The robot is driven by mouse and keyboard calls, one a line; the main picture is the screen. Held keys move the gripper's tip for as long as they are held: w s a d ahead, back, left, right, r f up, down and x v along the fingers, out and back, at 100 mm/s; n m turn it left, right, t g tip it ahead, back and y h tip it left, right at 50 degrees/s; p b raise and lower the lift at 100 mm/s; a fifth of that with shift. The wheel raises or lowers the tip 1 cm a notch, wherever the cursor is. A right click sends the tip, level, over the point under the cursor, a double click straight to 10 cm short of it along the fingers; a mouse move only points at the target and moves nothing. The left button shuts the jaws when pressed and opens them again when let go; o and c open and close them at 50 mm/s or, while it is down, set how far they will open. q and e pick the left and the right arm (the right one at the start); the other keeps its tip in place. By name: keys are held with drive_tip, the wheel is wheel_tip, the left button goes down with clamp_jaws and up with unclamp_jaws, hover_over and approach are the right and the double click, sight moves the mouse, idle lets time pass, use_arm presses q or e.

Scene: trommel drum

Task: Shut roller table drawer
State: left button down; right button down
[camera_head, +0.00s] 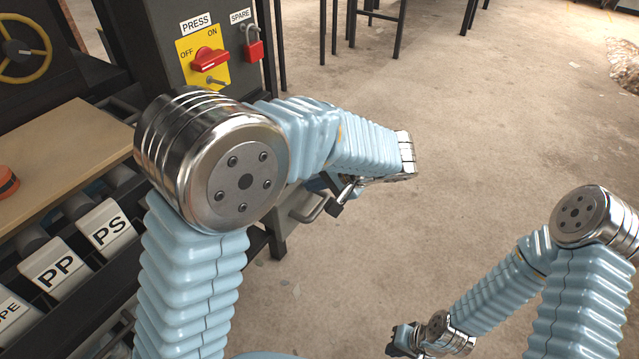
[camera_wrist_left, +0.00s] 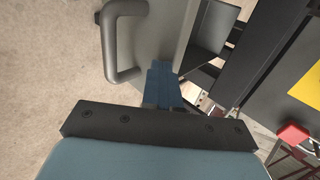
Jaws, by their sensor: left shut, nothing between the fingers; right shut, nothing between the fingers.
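The roller table drawer shows its grey front (camera_wrist_left: 172,35) and a bar handle (camera_wrist_left: 111,45) in the left wrist view. The front appears to stand out from the dark frame, with a gap behind it. In the head view the handle (camera_head: 314,213) shows below my left forearm, which hides most of the drawer. My left gripper (camera_wrist_left: 161,68) is shut and empty, its blue fingertips at the drawer front beside the handle; contact is unclear. In the head view it is partly hidden (camera_head: 319,184). My right gripper (camera_head: 391,346) is shut and empty, low over the floor, away from the drawer.
A dark press cabinet with a yellow switch plate (camera_head: 204,62) and red padlock (camera_head: 254,50) stands behind my left arm. Labelled bins (camera_head: 108,226) and a wooden top (camera_head: 60,150) lie to the left. The concrete floor (camera_head: 480,130) is open on the right.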

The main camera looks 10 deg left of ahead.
use_arm(q)
drive_tip(key=w+a+b, duration=0.1)
drive_tip(key=w+a, duration=0.2)
drive_tip(key=a, duration=0.6)
drive_tip(key=w+a+b, duration=0.1)
drive_tip(key=w+a, duration=0.2)
drive_tip(key=a, duration=0.5)
drive_tip(key=shift+w+a, duration=0.15)
drive_tip(key=shift+a, duration=0.25)
drive_tip(key=shift+a+r, duration=0.1)
drive_tip(key=shift+r, duration=0.05)
